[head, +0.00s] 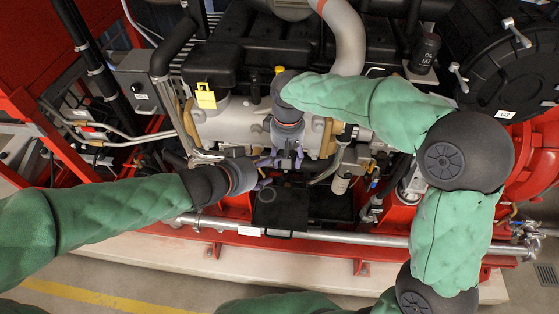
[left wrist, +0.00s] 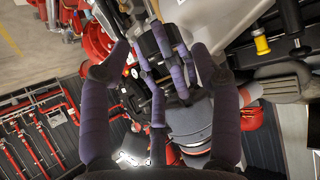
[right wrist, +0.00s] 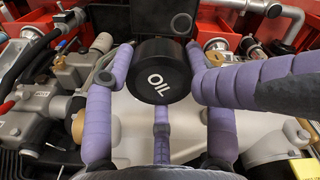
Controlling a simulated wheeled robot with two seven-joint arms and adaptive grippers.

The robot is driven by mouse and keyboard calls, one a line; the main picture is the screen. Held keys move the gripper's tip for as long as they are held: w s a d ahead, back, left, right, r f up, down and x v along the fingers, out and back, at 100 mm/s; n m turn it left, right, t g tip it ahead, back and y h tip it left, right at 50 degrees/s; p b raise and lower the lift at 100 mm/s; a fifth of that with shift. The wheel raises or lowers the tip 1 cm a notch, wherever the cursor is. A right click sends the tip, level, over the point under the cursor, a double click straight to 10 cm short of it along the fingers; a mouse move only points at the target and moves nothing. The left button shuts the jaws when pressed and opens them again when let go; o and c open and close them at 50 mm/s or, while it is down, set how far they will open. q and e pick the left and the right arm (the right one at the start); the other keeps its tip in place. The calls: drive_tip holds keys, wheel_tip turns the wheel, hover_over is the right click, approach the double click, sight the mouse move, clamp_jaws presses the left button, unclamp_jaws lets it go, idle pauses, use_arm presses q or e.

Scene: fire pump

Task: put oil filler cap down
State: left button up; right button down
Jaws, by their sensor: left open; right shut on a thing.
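The oil filler cap (right wrist: 162,71) is a round black cap with white "OIL" lettering. In the right wrist view it sits between the purple fingers of my right gripper (right wrist: 160,75), which is shut on it. In the head view my right gripper (head: 288,158) points down at the front of the engine, and the cap is hard to make out there. My left gripper (head: 266,172) is open, close to the left of the right one. In the left wrist view my left gripper (left wrist: 158,50) has its fingers spread, with the right gripper's fingers seen between them.
The grey engine (head: 225,122) stands behind the grippers. A black box (head: 280,208) lies just below them, above a silver rail (head: 340,235). A yellow tag (head: 206,97) hangs at the engine's left. A black "OIL" canister (head: 425,52) stands at the upper right.

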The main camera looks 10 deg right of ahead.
sight(280, 162)
use_arm(q)
drive_tip(key=shift+x, duration=3.75)
drive_tip(key=shift+s+a+f, duration=0.1)
drive_tip(key=shift+f, duration=0.05)
drive_tip(key=c, duration=0.9)
use_arm(e)
drive_tip(key=shift+r, duration=0.1)
use_arm(q)
drive_tip(key=o, duration=0.9)
drive_tip(key=v, duration=1.2)
